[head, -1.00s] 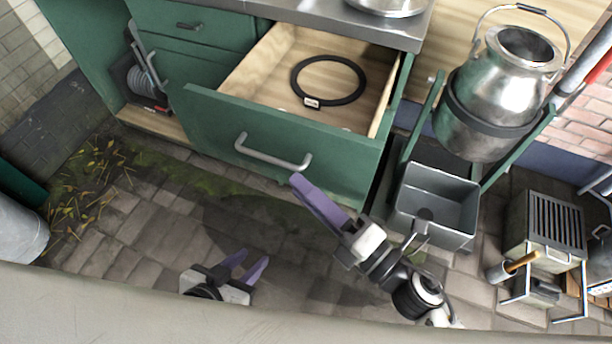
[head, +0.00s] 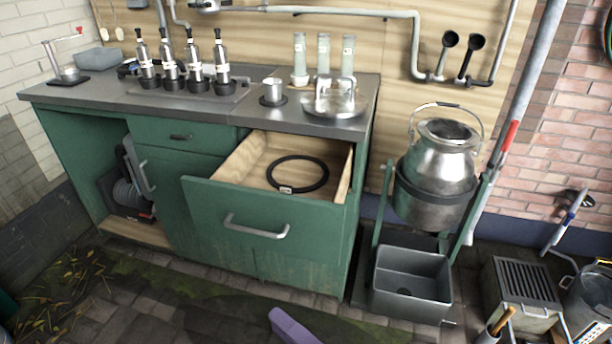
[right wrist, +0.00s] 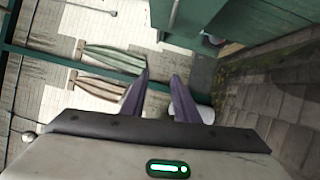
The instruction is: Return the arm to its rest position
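My right gripper (head: 293,328) shows in the head view only as a purple finger at the bottom edge, in front of the green cabinet and above the paving. In the right wrist view both purple fingers of the right gripper (right wrist: 161,76) stand apart with a gap between their tips and nothing in it. It is open and empty. The rest of the right arm is out of the head view. My left gripper is not in view.
An open drawer (head: 200,201) with a black ring (head: 297,188) juts from the green cabinet (head: 62,136). To its right are a metal churn (head: 440,165) on a stand, a grey bin (head: 410,288) and a grilled box (head: 522,290). The paving in front is clear.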

